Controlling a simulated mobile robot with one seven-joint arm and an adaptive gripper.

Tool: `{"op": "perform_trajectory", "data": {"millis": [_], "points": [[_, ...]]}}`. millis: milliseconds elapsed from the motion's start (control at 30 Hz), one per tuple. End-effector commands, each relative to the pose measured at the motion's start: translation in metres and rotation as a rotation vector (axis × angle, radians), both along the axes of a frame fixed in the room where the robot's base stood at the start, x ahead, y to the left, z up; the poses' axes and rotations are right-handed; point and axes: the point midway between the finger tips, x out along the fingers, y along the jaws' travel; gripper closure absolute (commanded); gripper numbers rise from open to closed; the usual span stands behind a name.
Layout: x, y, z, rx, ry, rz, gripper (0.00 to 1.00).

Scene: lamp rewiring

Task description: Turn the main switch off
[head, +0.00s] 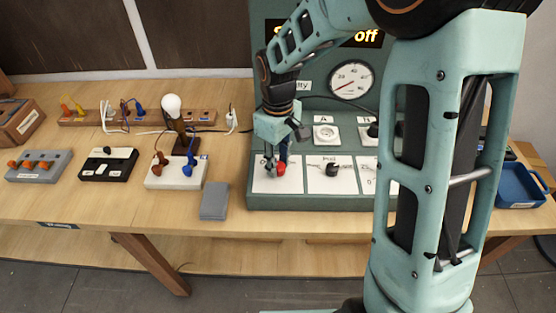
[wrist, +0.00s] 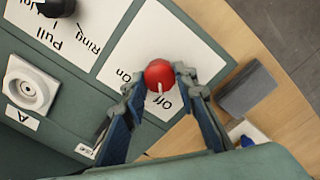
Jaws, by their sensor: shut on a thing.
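The main switch is a red knob (wrist: 159,73) with a white pointer mark, on a white plate with the words On and Off. In the wrist view its pointer points toward the word Off. In the head view the red knob (head: 281,169) sits on the left plate of the green panel, partly hidden by my gripper. My gripper (wrist: 158,77) is shut on the knob, with one blue-padded finger on each side. It also shows in the head view (head: 275,166), low over the plate.
A black pull knob (head: 331,169) is on the neighbouring plate, and a round gauge (head: 351,80) and a socket (head: 326,134) are above. A grey block (head: 214,201) lies left of the panel. A lamp (head: 172,107) stands on the bench. My arm hides the panel's right part.

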Motion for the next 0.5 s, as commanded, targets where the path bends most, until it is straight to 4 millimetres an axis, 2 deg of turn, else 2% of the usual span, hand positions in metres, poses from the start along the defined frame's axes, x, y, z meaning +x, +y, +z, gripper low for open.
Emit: {"op": "perform_trajectory", "data": {"millis": [500], "points": [[0.0017,0.0005,0.0015,0.001,-0.005,0.095,0.98]]}}
